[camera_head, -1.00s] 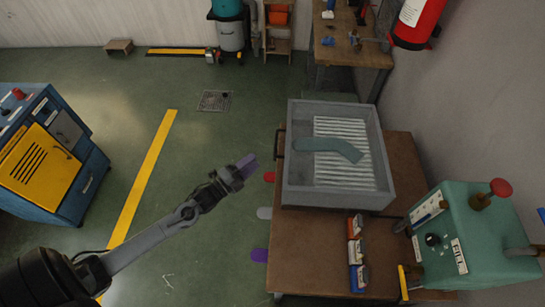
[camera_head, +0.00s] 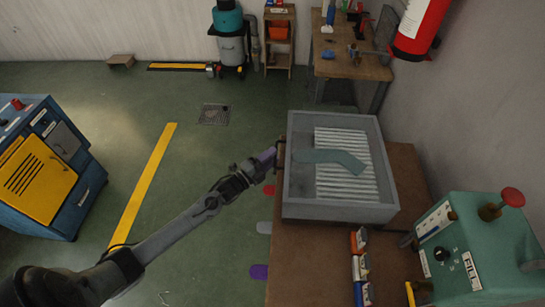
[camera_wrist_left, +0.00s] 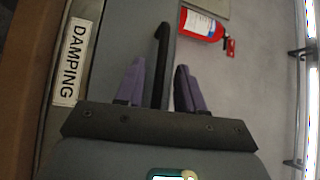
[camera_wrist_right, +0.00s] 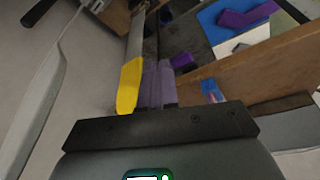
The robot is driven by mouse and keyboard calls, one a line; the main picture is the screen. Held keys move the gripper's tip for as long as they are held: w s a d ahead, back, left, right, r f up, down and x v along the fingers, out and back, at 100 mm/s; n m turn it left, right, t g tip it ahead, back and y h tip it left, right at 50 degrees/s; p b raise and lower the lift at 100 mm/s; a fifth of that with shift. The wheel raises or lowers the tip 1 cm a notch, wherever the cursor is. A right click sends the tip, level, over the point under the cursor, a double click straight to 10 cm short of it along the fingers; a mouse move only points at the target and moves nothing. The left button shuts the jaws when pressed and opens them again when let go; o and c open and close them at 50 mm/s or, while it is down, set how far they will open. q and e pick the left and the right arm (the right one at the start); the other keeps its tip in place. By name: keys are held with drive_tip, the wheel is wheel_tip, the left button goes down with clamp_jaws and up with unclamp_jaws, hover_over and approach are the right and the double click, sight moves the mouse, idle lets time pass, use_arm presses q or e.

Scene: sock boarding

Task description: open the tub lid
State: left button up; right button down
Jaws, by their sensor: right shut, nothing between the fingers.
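The grey tub (camera_head: 288,205) stands on the brown table. Light slats (camera_head: 345,180) and a grey-green sock-shaped piece (camera_head: 330,160) show within its rim; I cannot make out a separate lid. A black handle (camera_head: 281,150) is on its left side. My left gripper (camera_head: 268,154) is at this handle. In the left wrist view my left gripper (camera_wrist_left: 160,85) is open, its purple fingers on either side of the black handle bar (camera_wrist_left: 163,60), with gaps visible. My right gripper (camera_wrist_right: 154,85) is shut and empty, beside a yellow strip (camera_wrist_right: 130,85); it is not clear in the head view.
A green machine (camera_head: 475,245) with a red knob stands right of the tub. Small boxes (camera_head: 360,265) stand on the table (camera_head: 310,265) in front of the tub.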

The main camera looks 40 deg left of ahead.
use_arm(q)
drive_tip(key=shift+w+d, duration=0.1)
drive_tip(key=shift+w, duration=0.35)
clamp_jaws()
